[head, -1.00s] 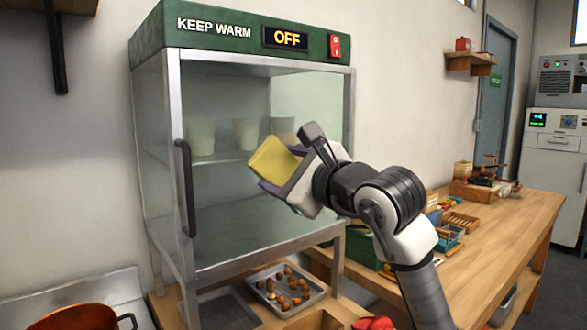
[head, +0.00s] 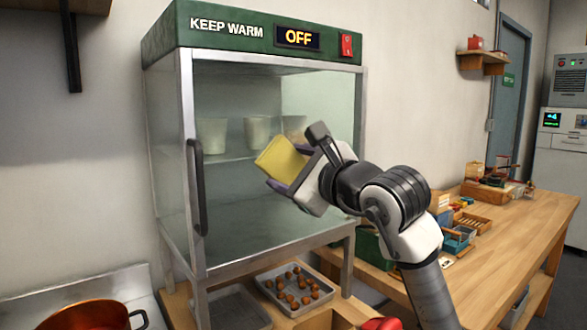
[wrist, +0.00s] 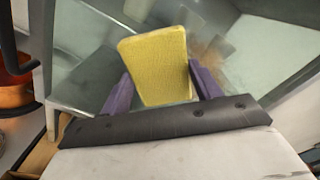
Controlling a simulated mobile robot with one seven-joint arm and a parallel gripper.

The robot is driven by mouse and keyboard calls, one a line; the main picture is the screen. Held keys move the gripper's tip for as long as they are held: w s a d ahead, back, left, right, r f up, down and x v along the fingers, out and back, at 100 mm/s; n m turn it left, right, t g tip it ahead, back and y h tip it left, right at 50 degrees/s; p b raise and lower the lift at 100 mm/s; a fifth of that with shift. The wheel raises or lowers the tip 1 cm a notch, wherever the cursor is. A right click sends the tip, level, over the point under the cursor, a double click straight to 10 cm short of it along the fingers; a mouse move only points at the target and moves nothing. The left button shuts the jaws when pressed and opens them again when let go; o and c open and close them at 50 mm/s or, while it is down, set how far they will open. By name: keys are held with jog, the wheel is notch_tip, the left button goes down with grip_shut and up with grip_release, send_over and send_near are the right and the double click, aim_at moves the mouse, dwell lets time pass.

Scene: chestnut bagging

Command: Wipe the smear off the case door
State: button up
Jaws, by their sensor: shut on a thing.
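The warming case (head: 262,190) has a glass door with a dark vertical handle (head: 196,188) at its left. My gripper (head: 288,172) is shut on a yellow sponge (head: 281,160), in front of the right half of the door. The sponge (wrist: 157,65) also shows in the wrist view between the two purple fingers. A brownish smear (wrist: 210,50) shows on the glass just right of the sponge in the wrist view. I cannot tell whether the sponge touches the glass.
Pale cups (head: 212,134) stand on the shelf inside the case. A tray of chestnuts (head: 322,300) sits below it. A copper pot (head: 92,318) is at the lower left. A wooden bench (head: 500,235) with boxes runs along the right.

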aim_at(288, 152)
jog(key=shift+w+a, duration=0.45)
jog(key=shift+w, duration=0.15)
jog(key=shift+w+d+p, duration=1.15)
jog(key=shift+w+d, duration=2.4)
jog(key=shift+d, duration=1.35)
jog(key=shift+s+a+f+b, duration=0.1)
jog(key=shift+s+a+b, duration=1)
jog(key=shift+a, duration=0.5)
jog(key=shift+s+a+r+b, duration=0.1)
jog(key=shift+s+a+b, duration=1)
jog(key=shift+a, duration=0.5)
jog(key=shift+s+a+f+b, duration=0.1)
jog(key=shift+s+a+b, duration=0.8)
jog(key=shift+s+a, duration=0.55)
jog(key=shift+w+a, duration=0.1)
jog(key=shift+a, duration=0.2)
jog(key=shift+w+r+p, duration=0.1)
jog(key=shift+r+p, duration=0.75)
jog(key=shift+r, duration=0.55)
jog(key=w+d+p, duration=0.3)
jog(key=w+d, duration=0.4)
jog(key=d, duration=0.2)
jog(key=shift+d+f+p, duration=0.2)
jog(key=shift+d+p, duration=0.1)
jog(key=shift+d, duration=0.1)
